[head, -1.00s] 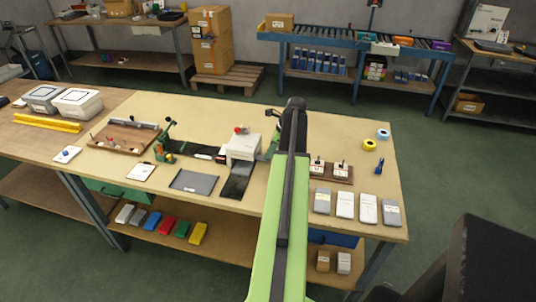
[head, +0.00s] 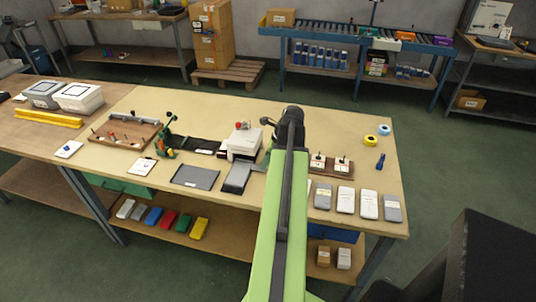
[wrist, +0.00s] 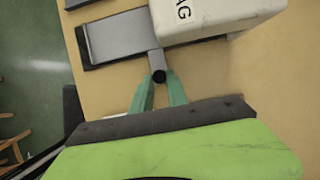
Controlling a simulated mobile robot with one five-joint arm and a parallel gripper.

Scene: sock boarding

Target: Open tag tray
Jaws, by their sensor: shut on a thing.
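The tag machine is a white box (head: 243,143) with a red knob on top, on the bench; its side with the letters "AG" shows in the wrist view (wrist: 205,18). The tag tray (head: 236,179), grey in a dark frame, sticks out from its front; it also shows in the wrist view (wrist: 118,38). A short grey bar with a dark round end (wrist: 158,74) reaches from the tray beside the box. My gripper (wrist: 159,80) has its green fingers closed around that dark end. In the head view my arm hides most of the gripper.
A dark flat pad (head: 195,177) lies left of the tray. A green clamp-like fixture (head: 165,140) and a wooden tool tray (head: 125,133) stand farther left. A wooden block with two stamps (head: 331,166) and several grey and white packs (head: 345,200) lie right of my arm.

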